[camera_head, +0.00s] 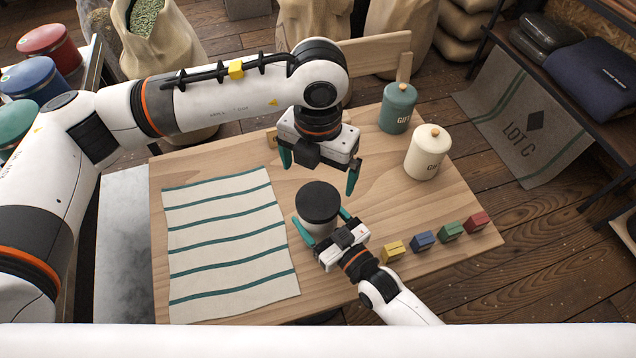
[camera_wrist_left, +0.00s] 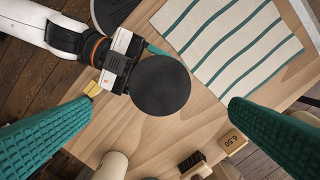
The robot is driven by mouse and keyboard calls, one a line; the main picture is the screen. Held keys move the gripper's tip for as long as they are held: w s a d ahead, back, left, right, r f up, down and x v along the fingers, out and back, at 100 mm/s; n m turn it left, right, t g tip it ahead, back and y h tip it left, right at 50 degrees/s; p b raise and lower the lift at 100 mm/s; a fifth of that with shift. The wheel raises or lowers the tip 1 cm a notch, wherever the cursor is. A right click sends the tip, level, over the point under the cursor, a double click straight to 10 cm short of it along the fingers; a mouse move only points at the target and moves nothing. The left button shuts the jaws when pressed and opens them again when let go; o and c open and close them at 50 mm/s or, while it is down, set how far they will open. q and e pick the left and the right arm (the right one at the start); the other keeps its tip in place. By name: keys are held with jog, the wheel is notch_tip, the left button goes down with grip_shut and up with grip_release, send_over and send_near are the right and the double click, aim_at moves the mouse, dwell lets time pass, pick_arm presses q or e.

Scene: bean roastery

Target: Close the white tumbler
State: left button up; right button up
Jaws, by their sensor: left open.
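The white tumbler (camera_head: 319,227) stands on the wooden table with a round black lid (camera_head: 317,203) on top; I cannot tell how tightly the lid sits. In the left wrist view the lid (camera_wrist_left: 160,86) hides the tumbler's body. My right gripper (camera_head: 323,222) has its teal fingers on both sides of the tumbler's body, below the lid, and appears shut on it. My left gripper (camera_head: 319,171) is open and empty, pointing down above the table, behind the lid. In the left wrist view the lid lies between and beyond its spread fingers.
A striped cloth (camera_head: 225,240) covers the table's left part. A teal canister (camera_head: 398,108) and a cream canister (camera_head: 427,153) stand back right. Yellow (camera_head: 393,251), blue (camera_head: 422,240), green (camera_head: 450,230) and red (camera_head: 476,222) blocks line the right front. A brush (camera_wrist_left: 192,162) lies near a small clock-like block (camera_wrist_left: 232,141).

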pick_arm(q)
jog(key=shift+r, duration=1.75)
pick_arm(e)
jog(key=o, duration=2)
jog(key=shift+c, duration=0.2)
pick_arm(q)
jog(key=shift+f+b, duration=0.65)
jog(key=shift+f, duration=0.05)
pick_arm(e)
jog(key=v, duration=1.2)
jog(key=shift+s, duration=0.1)
